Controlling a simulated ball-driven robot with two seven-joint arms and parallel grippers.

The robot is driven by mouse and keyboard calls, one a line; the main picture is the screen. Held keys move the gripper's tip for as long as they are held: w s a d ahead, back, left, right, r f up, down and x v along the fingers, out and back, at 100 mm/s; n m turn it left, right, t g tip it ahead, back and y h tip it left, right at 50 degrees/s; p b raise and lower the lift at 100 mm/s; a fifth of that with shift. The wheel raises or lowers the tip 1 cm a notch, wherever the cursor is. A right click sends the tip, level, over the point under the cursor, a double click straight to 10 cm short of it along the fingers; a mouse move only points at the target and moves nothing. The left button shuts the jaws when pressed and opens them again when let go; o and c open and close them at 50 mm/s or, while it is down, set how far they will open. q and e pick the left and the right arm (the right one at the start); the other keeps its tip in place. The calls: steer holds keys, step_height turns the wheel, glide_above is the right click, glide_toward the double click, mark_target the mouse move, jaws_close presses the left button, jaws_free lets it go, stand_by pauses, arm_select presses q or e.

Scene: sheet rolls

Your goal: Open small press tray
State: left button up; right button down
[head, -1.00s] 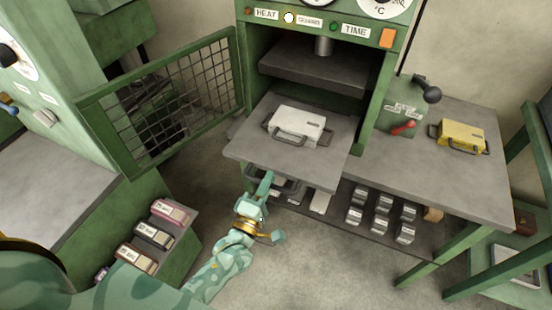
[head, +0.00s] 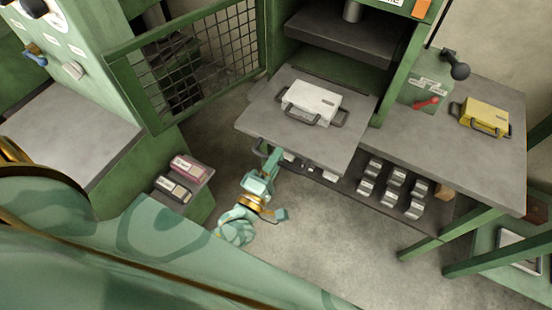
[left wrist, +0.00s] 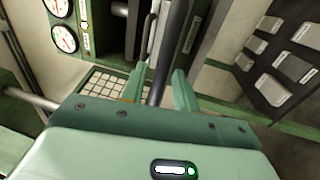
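The small press tray (head: 267,118) is a grey slab that juts out of the green press at its front. A white two-handled mould (head: 313,102) lies on it. A dark handle (head: 259,147) shows below the tray's front edge. My left gripper (head: 269,160) is at this front edge, beside the handle. In the left wrist view a dark bar (left wrist: 163,60) passes between the two fingers of my left gripper (left wrist: 158,88), with gaps beside it, so the gripper looks open around it. My right gripper is not in view.
A mesh gate (head: 195,75) stands swung open left of the press. A yellow mould (head: 485,117) lies on the side table (head: 440,150) at right. Several grey blocks (head: 392,190) sit on the shelf below. Labelled boxes (head: 173,188) stand at left. The floor in front is clear.

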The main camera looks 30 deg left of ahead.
arm_select(q)
steer(key=shift+s, duration=0.1)
steer(key=s+f, duration=0.3)
steer(key=s, duration=1.3)
steer(key=shift+a, duration=0.25)
